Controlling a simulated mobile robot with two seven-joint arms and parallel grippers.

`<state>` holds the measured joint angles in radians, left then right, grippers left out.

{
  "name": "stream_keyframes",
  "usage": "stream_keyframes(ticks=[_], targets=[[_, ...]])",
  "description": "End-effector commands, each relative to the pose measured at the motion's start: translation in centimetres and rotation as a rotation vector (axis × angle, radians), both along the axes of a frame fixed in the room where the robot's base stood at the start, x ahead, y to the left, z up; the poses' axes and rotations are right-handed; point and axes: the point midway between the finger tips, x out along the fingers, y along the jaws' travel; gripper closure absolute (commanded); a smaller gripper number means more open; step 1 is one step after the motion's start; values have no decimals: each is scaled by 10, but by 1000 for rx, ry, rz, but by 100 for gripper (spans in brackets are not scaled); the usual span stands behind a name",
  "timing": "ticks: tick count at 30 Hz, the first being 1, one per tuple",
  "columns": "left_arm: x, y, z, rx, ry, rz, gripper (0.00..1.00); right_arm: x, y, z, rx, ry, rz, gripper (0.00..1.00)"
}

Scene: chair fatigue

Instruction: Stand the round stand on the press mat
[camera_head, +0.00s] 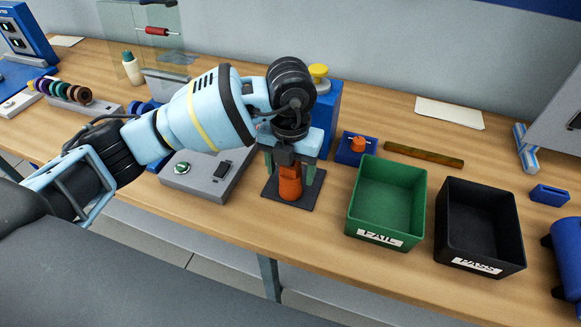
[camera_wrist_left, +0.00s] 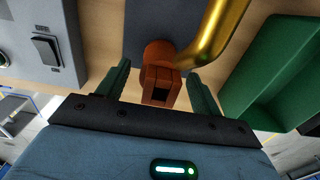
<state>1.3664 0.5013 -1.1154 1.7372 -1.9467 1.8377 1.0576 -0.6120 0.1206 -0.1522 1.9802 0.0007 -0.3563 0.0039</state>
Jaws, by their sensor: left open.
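In the left wrist view the stand (camera_wrist_left: 158,52) lies between the two open fingers of my left gripper (camera_wrist_left: 161,78), with gaps at both sides. The mat (camera_wrist_left: 150,14) shows behind it. My right gripper is not in view.
A green FAIL bin (camera_head: 359,222) and a black PASS bin (camera_head: 447,240) stand right of the mat. A grey switch box (camera_head: 205,185) is at the left. A blue block (camera_head: 328,115) stands behind. A gold curved bar (camera_wrist_left: 222,35) passes close in the wrist view.

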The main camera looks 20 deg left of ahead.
Motion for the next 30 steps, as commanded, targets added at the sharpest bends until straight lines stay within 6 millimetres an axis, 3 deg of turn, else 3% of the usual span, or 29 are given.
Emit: stream_keyframes(ticks=[18, 24, 30], targets=[[1, -1, 105, -2, -5, 1, 34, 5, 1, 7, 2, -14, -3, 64], [0, -1, 119, -2, -2, 0, 34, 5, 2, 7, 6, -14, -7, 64], [0, -1, 121, -1, -1, 0, 34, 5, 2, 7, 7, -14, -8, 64]])
